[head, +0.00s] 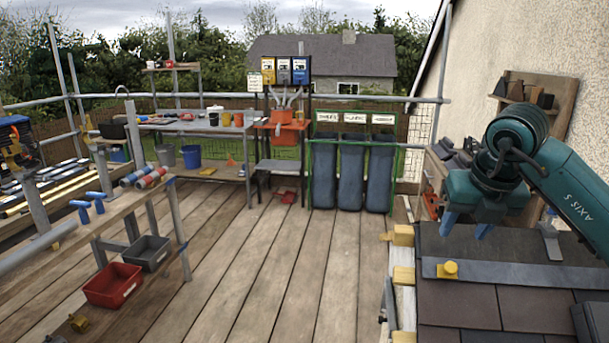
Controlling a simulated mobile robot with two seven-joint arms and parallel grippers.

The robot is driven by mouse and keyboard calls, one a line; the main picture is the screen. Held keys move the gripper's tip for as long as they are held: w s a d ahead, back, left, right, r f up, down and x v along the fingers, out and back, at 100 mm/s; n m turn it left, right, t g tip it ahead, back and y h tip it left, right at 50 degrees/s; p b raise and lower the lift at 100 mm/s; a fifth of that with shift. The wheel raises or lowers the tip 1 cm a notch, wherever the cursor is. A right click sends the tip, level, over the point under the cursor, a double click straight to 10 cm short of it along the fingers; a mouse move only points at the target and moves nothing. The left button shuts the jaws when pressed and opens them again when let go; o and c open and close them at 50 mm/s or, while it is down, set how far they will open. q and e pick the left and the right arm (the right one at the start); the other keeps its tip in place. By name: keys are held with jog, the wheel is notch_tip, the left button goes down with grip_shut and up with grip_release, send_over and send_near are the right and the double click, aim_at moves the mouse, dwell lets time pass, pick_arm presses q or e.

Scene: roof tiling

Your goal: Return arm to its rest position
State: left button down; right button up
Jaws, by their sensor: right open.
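My right arm (570,190) is teal and comes in from the right edge. Its gripper (467,227) points down with two blue fingers apart, and nothing shows between them. The gripper hangs over the left part of the dark tiled roof (470,307). I cannot tell exactly how high above the tiles the fingertips are. My left gripper is not in view.
A grey metal strip (520,273) with a yellow knob (447,270) lies across the roof. Yellow blocks (403,276) line its left edge. A wooden rack (540,100) leans on the wall behind my arm. The plank deck (270,270) is mostly clear.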

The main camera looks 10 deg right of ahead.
jog(key=s+a+f+n+g+y, duration=0.2)
jog(key=a+f+y, duration=0.3)
jog(key=a, duration=0.5)
jog(key=s+a+f+n+g+y, duration=0.15)
jog(key=a+f+y, duration=0.35)
jog(key=a, duration=0.5)
jog(key=s+a+r+m+t+y+p, duration=0.1)
jog(key=s+a+r+m+t+y, duration=0.15)
jog(key=s+a+y, duration=0.5)
jog(key=w+d+f+m+t+h, duration=0.25)
jog(key=f+m+t+h, duration=0.35)
jog(key=m, duration=0.6)
jog(key=w+d+f+m+t+h, duration=0.1)
jog(key=d+f+m+t, duration=0.25)
jog(key=m+t, duration=0.6)
jog(key=s+d+f+m+g+h, duration=0.1)
jog(key=s+f+m+g+h, duration=0.2)
jog(key=s+f, duration=0.3)
jog(key=s+d+f+m+g+h+p, duration=0.1)
jog(key=s+f+m+g+h, duration=0.2)
jog(key=f, duration=0.9)
jog(key=s+m+g, duration=0.2)
jog(key=s+m, duration=0.1)
jog(key=shift+s+d+f, duration=0.2)
jog(key=shift+d+f, duration=0.1)
jog(key=shift+m, duration=0.25)
jog(key=shift+c, duration=1.1)
jog(key=shift+d+h, duration=0.15)
jog(key=shift+h, duration=0.1)
